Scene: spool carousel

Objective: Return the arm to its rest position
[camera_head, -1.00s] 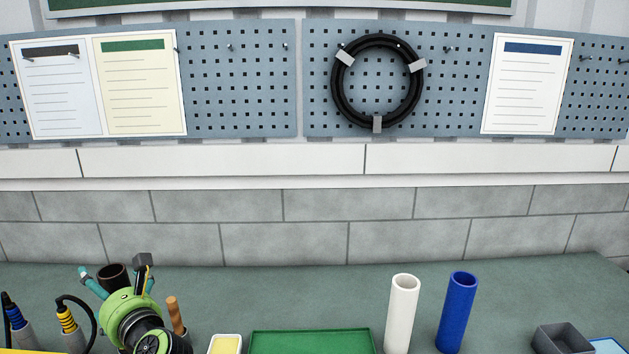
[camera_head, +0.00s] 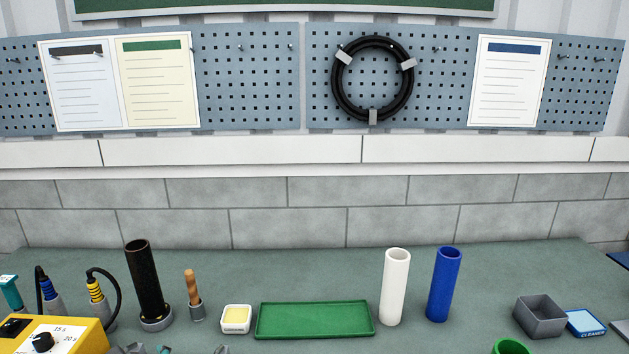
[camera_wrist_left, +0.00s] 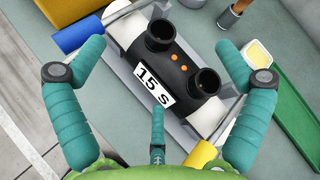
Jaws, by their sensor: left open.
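My left gripper (camera_wrist_left: 158,62) shows in the left wrist view with its teal fingers spread open and nothing between them. Below it is a black fitting (camera_wrist_left: 172,62) with two round sockets, orange dots and a "15 s" label, with white pipe ends in a grey cradle. The fingers look apart from the fitting, though the gap is hard to judge. In the head view only small grey and teal bits show at the bottom edge, and I cannot tell whether they are the gripper. My right gripper is not in view.
On the bench stand a black tube (camera_head: 146,280), a wooden-handled tool (camera_head: 193,290), a yellow sponge dish (camera_head: 236,318), a green tray (camera_head: 315,319), a white tube (camera_head: 395,287), a blue tube (camera_head: 444,285) and a grey box (camera_head: 541,316). A yellow timer box (camera_head: 60,338) is front left.

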